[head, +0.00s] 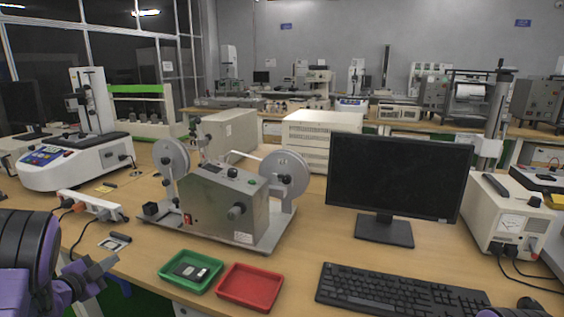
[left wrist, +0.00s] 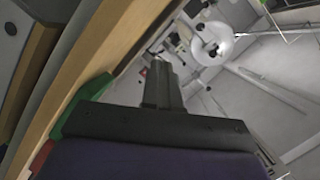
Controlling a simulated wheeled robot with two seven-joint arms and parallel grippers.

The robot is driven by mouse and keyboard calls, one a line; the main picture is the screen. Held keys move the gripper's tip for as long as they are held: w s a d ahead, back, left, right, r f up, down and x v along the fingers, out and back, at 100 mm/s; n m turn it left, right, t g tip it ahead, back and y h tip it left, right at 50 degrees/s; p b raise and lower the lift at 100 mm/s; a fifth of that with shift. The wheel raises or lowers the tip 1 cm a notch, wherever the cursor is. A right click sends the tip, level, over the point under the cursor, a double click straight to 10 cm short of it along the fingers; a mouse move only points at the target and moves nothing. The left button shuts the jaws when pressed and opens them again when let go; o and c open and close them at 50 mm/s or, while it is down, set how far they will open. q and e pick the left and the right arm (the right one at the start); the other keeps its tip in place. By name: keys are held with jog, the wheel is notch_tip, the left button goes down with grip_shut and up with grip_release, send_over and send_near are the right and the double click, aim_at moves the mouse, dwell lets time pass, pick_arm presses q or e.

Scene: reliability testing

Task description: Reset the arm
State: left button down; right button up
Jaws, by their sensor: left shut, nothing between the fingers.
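My left arm comes in at the lower left of the head view, with purple and dark links. Its gripper (head: 100,268) points to the right at the table's front edge, left of the green tray (head: 168,273). In the left wrist view the fingers of the left gripper (left wrist: 162,85) are closed together with nothing between them. The wrist view is tilted and shows the table edge and the wall beyond. Only a small purple piece of my right arm shows at the bottom right of the head view. My right gripper is out of view.
A red tray (head: 249,288) sits beside the green one, which holds a small dark device (head: 191,271). Behind stands a metal machine with two reels (head: 225,205). A monitor (head: 397,178) and keyboard (head: 398,295) are on the right. A white instrument (head: 75,160) stands at the left.

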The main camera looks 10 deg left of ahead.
pick_arm(q)
jog(key=s+d+f+n+g+y+p, duration=0.1)
jog(key=s+d+f+n+g+y, duration=0.1)
jog(key=s+d+f+n, duration=0.5)
jog(key=s+d+f+n+g+y, duration=0.2)
jog(key=s+d+f+n+g, duration=0.15)
jog(key=f+n, duration=0.5)
jog(key=s+d+f+n+g, duration=0.1)
jog(key=s+d+f+g, duration=0.1)
jog(key=s+d, duration=0.3)
jog(key=s+d+f+n+g+p, duration=0.1)
jog(key=s+d+f, duration=0.3)
jog(key=s, duration=0.7)
jog(key=s+d+f+n+g+p, duration=0.1)
jog(key=s+d+f+g, duration=0.2)
jog(key=s+d, duration=0.3)
jog(key=shift+s+f+g+h, duration=0.4)
jog(key=shift+s+f, duration=0.2)
jog(key=shift+s, duration=0.35)
jog(key=shift+d, duration=0.1)
